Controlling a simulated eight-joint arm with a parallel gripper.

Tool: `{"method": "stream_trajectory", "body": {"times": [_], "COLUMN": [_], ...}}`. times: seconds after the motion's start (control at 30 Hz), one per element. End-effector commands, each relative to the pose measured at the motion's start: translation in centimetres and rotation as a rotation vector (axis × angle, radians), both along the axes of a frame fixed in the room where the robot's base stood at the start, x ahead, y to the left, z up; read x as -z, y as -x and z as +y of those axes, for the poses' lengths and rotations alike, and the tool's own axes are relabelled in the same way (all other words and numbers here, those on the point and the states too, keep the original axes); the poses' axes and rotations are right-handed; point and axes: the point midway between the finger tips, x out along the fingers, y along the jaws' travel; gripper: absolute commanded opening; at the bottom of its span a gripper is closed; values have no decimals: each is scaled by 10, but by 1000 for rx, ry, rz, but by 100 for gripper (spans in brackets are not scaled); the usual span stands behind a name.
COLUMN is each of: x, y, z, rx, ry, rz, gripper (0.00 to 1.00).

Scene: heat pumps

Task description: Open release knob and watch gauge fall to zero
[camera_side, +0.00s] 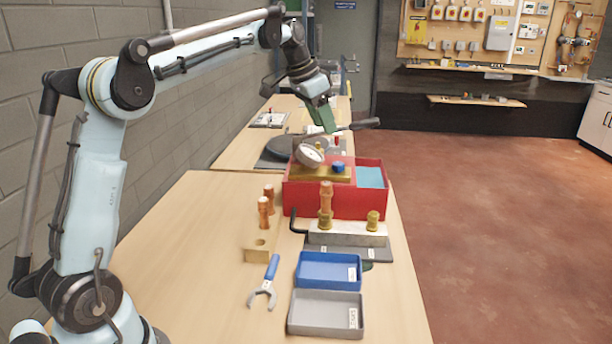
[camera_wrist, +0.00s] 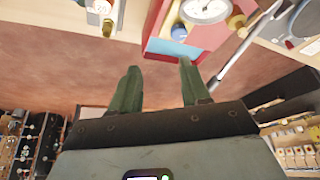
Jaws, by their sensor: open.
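A red open box (camera_side: 335,205) on the bench holds a brass block (camera_side: 312,172) with a round white gauge (camera_side: 310,155) and a blue knob (camera_side: 338,166), which looks like the release knob. In the wrist view the gauge (camera_wrist: 204,9) is cut off at the top edge, with the blue knob (camera_wrist: 180,32) just below it. The needle reading is too small to tell. My gripper (camera_side: 325,118), with green fingers, is above and behind the box, apart from the knob. In the wrist view its fingers (camera_wrist: 159,66) are spread with nothing between them.
A long dark-gripped lever (camera_side: 352,126) sticks out above the box, close to my gripper. The bench's left front is clear.

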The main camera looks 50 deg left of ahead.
Motion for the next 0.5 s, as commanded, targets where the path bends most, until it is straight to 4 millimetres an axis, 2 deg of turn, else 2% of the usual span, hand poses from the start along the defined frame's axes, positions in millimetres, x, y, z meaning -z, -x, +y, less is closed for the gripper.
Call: {"method": "stream_trajectory", "body": {"times": [0.03, 0.23, 0.5], "x": [-2, 1, 25], "y": [10, 51, 109], "z": [-12, -49, -88], "rx": [-11, -71, -132], "ry": [-3, -9, -17], "rz": [-7, -40, -90], "gripper": [46, 46, 46]}}
